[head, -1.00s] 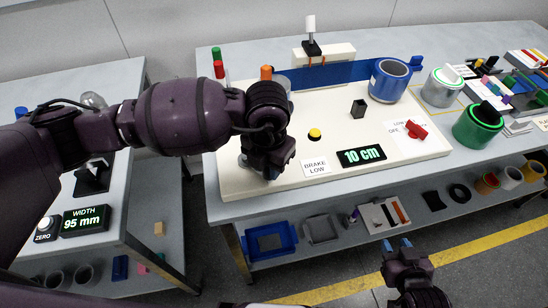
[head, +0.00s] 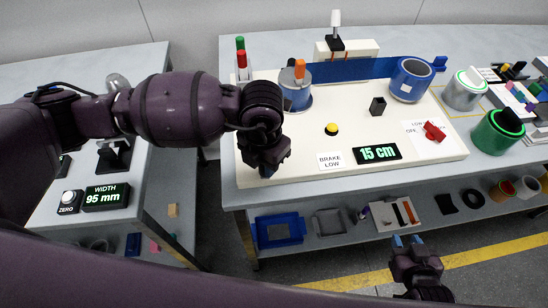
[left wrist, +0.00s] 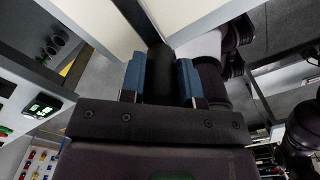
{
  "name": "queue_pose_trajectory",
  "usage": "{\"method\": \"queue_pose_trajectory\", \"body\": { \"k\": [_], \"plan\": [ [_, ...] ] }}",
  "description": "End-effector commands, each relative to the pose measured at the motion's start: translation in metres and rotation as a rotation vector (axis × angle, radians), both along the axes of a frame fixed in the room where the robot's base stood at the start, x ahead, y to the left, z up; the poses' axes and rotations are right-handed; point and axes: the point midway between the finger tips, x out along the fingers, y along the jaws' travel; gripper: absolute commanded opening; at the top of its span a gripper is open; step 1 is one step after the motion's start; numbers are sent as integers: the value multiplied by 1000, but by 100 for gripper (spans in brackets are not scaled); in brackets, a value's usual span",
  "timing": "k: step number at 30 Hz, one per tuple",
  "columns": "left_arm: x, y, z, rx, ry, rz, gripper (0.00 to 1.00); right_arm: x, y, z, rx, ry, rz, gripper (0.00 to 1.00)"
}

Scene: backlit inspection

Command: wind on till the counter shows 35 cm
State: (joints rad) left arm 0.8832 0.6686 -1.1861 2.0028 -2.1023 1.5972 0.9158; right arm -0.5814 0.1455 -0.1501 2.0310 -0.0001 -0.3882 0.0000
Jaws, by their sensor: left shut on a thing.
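The counter (head: 377,153) reads 15 cm in green digits on the pale board (head: 300,165). A blue band (head: 345,69) runs along the back between the blue roll (head: 412,80) at the right and a blue-wrapped drum (head: 297,97) at the left. An orange upright piece (head: 300,68) stands by the drum. My left gripper (head: 268,172) is low at the board's front left corner. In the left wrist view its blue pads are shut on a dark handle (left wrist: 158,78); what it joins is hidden. My right gripper (head: 406,240) is open and empty before the table.
The board also holds a yellow button (head: 332,129), a "BRAKE LOW" sign (head: 330,161), a red switch (head: 434,131) and a small black block (head: 377,105). Green and red posts (head: 241,57) stand at the back left. Several rolls crowd the right side. A side table (head: 95,210) stands left.

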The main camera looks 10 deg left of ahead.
Motion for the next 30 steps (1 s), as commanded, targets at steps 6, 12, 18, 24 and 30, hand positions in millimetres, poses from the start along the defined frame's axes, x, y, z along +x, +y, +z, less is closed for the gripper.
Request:
{"method": "queue_pose_trajectory", "body": {
  "k": [6, 12, 18, 24, 30],
  "plan": [
    [2, 3, 3, -1, -10, 3, 13, 0, 0, 1, 0, -1, 0, 37],
    [2, 4, 3, -1, -10, 3, 13, 0, 0, 1, 0, -1, 0, 37],
    [3, 17, 3, 1, -9, 5, 13, 0, 0, 2, 0, -1, 0, 37],
    [4, 32, 3, -1, -11, 3, 13, 0, 0, 2, 0, -1, 0, 37],
    [4, 36, 3, -3, -10, 2, 13, 0, 0, 2, 0, -1, 0, 37]
  ]
}}
